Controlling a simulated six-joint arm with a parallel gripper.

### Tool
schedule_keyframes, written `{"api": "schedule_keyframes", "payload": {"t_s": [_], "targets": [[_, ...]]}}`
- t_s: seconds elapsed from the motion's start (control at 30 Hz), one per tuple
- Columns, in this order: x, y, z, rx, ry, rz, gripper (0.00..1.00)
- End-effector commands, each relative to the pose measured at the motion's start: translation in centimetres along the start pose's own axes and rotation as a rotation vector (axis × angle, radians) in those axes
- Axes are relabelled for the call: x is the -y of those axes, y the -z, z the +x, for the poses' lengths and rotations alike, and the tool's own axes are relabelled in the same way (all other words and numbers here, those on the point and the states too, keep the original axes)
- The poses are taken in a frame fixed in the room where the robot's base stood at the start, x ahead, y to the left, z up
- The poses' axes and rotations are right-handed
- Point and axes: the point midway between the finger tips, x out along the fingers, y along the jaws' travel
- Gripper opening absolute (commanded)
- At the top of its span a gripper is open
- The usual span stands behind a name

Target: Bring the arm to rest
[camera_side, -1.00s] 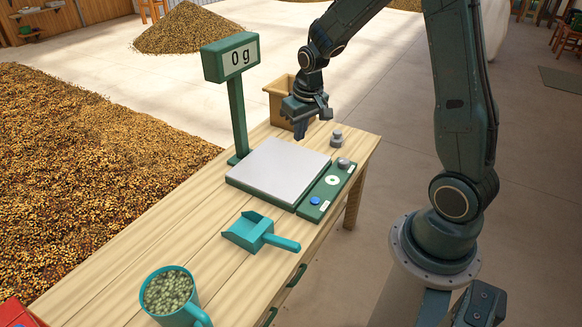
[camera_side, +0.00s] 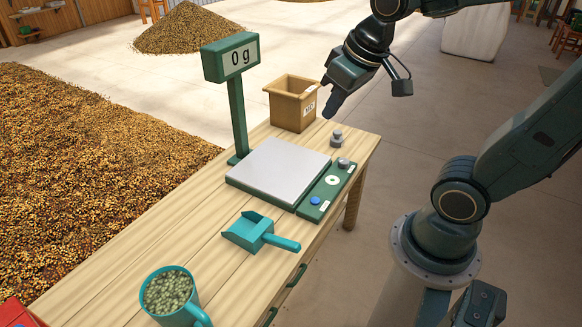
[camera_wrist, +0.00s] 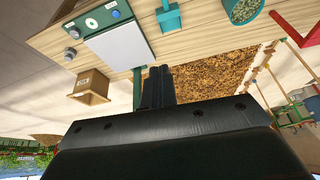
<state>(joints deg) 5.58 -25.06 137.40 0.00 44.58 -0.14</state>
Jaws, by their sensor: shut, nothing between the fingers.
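My gripper (camera_side: 329,107) is shut and empty. In the side view it hangs in the air past the right corner of the table, near the small grey weight. In the wrist view its closed fingers (camera_wrist: 158,87) point up toward the table. My arm reaches in from the right, folded back above the floor.
A tan wooden box (camera_side: 290,108) stands at the table's back corner, with a grey weight (camera_side: 336,138) nearby. A teal scoop (camera_side: 250,231) and a teal jug of green beans (camera_side: 170,292) stand nearer the front. Bean heaps (camera_side: 80,165) cover the floor at left. The floor at right is open.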

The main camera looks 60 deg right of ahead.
Motion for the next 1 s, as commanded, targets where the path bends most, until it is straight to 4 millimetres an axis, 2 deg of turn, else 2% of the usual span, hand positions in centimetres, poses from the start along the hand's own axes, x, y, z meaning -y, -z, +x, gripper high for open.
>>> {"api": "schedule_keyframes", "payload": {"t_s": [0.2, 0.43, 0.6, 1.0], "targets": [[1.1, -3.1, -2.7, -0.052, 0.022, -0.047, 0.0], [1.7, -5.4, -4.0, -0.083, 0.038, -0.078, 0.0], [1.8, -6.0, -4.3, -0.088, 0.042, -0.085, 0.0], [1.8, -6.0, -4.3, -0.088, 0.042, -0.085, 0.0]]}}
